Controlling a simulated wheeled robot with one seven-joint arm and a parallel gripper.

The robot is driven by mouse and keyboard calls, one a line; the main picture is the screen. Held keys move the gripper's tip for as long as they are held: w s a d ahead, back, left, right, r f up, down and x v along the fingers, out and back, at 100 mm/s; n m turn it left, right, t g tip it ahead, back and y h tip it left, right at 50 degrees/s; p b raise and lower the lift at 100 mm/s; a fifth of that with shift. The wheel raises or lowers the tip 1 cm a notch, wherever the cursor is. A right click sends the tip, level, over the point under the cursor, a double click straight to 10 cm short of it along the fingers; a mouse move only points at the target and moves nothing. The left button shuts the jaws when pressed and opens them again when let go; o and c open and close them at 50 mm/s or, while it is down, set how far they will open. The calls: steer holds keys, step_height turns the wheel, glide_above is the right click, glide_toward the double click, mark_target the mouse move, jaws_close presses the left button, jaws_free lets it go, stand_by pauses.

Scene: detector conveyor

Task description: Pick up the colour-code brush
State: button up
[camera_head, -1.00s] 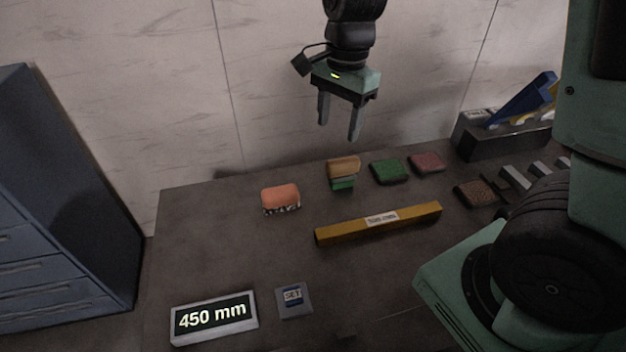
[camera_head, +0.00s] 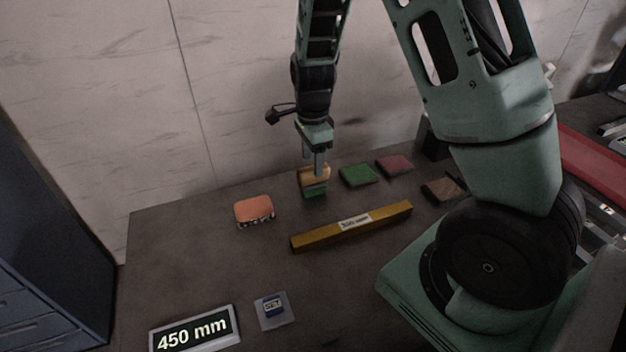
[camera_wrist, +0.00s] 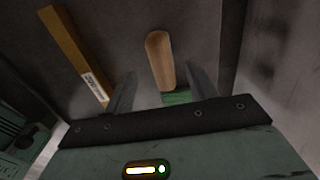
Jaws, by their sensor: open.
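The colour-code brush, with a tan wooden top and a green lower part, stands on the dark table; its wooden top (camera_head: 309,179) shows in the head view. In the wrist view its wooden top (camera_wrist: 159,58) and green part (camera_wrist: 177,97) lie between my two fingers. My gripper (camera_head: 316,168) points down right at the brush, with its fingers overlapping the brush's top in the head view. My gripper (camera_wrist: 162,78) is open, with a finger on each side of the brush in the wrist view. I cannot tell whether the fingers touch it.
A labelled yellow bar (camera_head: 385,218) lies in front. A "450 mm" display (camera_head: 195,331) and SET button (camera_head: 273,310) are nearer.

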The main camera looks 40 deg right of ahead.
steer(key=shift+w+d+f, duration=0.1)
steer(key=shift+f, duration=1.35)
steer(key=shift+d+f, duration=0.1)
steer(key=shift+f, duration=1.35)
steer(key=c, duration=1.2)
steer(key=shift+r, duration=0.1)
step_height(320, 180, up, 10)
steer(key=shift+f, duration=0.1)
steer(key=o, duration=0.4)
steer(key=shift+c, duration=0.9)
